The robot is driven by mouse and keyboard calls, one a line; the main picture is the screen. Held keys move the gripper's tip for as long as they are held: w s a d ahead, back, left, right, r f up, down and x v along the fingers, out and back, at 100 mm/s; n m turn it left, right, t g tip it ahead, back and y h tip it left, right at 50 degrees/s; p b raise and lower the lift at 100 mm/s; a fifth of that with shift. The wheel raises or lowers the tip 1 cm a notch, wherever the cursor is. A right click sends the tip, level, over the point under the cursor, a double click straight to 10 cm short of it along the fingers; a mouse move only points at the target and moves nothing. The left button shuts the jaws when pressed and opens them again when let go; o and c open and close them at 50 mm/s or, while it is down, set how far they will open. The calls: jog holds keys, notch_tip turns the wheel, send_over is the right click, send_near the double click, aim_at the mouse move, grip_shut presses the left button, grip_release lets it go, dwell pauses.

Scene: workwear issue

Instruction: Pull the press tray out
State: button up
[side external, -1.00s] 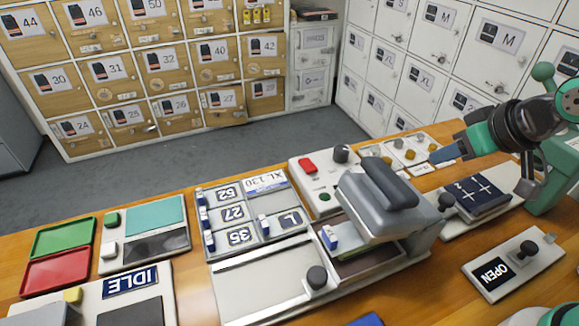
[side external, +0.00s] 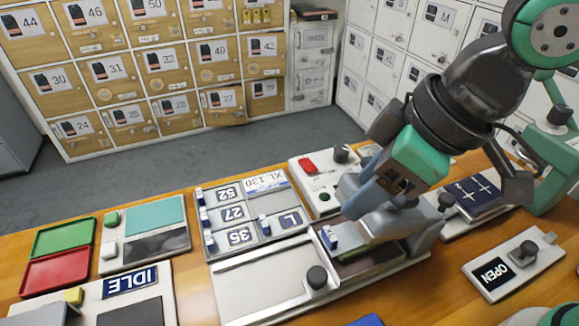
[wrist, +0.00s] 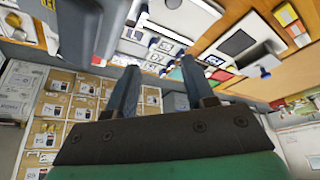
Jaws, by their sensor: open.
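The press has a grey head (side external: 375,229) over a dark bed, with a light base plate (side external: 262,287) stretching left. A dark round knob (side external: 317,277) stands upright at the near left edge of the bed, on what looks like the press tray (side external: 352,267). The tray sits mostly beneath the head. A small blue-and-white piece (side external: 329,237) stands beside the head. My gripper (side external: 358,190) is over the press, apart from the knob, and covers the top handle. In the wrist view my gripper (wrist: 158,70) is open, with nothing visible between the fingers.
A rack of number plates (side external: 250,215) lies behind the base plate. A control box with a red button (side external: 306,166) stands behind the press. An OPEN panel with a lever (side external: 510,265) is at right, an IDLE panel (side external: 130,283) at left. Lockers line the back.

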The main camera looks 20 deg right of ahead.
jog(key=s+a+n, duration=0.1)
jog(key=s+a, duration=0.1)
jog(key=a, duration=0.1)
send_over(318, 274)
jog(key=s+d, duration=0.2)
notch_tip(318, 274, down, 9)
jog(key=shift+x, duration=2.8)
jog(key=shift+a, duration=0.1)
grip_shut()
